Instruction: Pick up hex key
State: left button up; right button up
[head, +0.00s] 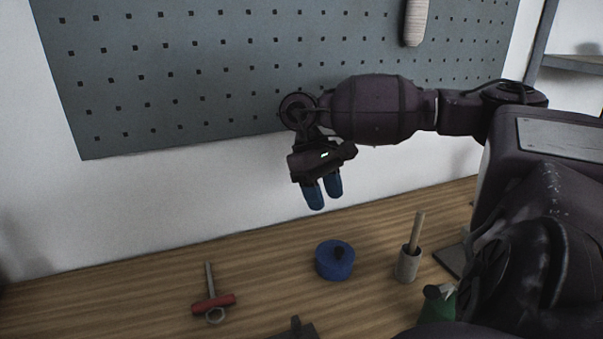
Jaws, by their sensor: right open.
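A tool with a grey shaft and a red crossbar handle (226,300), which looks like a T-handle hex key, lies on the wooden bench at the lower left. A grey ring shows at its handle end; I cannot tell if it is part of the same tool. My right gripper (325,193) hangs above the bench, to the right of and higher than the tool. Its two blue fingertips point down, open and empty, apart from everything. My left gripper is out of view.
A blue round container (334,262) stands below my right gripper. A grey cup (408,265) holding a stick is right of it, with a green object (437,306) nearer. A dark item (296,330) sits at the bottom edge. A pegboard (180,80) hangs behind the bench (120,285).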

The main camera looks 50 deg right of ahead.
aim_at(209, 307)
jog(key=k+j, duration=0.25)
jog(key=j, duration=0.15)
jog(key=k+j, duration=0.25)
jog(key=j, duration=0.15)
jog(key=k+j, duration=0.25)
jog(key=j, duration=0.2)
jog(key=k+j, duration=0.25)
jog(key=j, duration=0.15)
